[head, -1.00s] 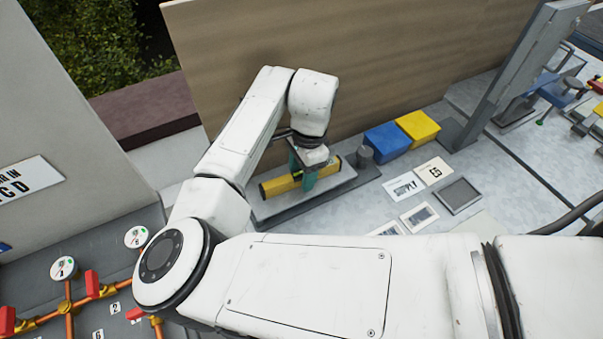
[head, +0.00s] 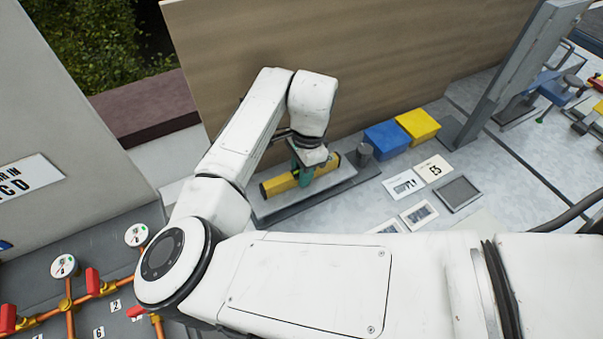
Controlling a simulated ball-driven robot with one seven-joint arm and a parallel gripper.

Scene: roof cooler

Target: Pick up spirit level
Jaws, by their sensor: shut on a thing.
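The spirit level (head: 280,184) is a yellow bar with dark ends, lying lengthwise over a grey raised slab (head: 278,208) beside the wooden wall. My gripper (head: 303,176), with green fingers, points down at the level's middle and is shut on it. The wrist hides part of the level's upper side. I cannot tell whether the level touches the slab or is just above it.
Cards and a grey tray (head: 459,194) lie in front. Copper pipes with red valves (head: 93,280) are at lower left. The wooden wall (head: 340,60) rises close behind.

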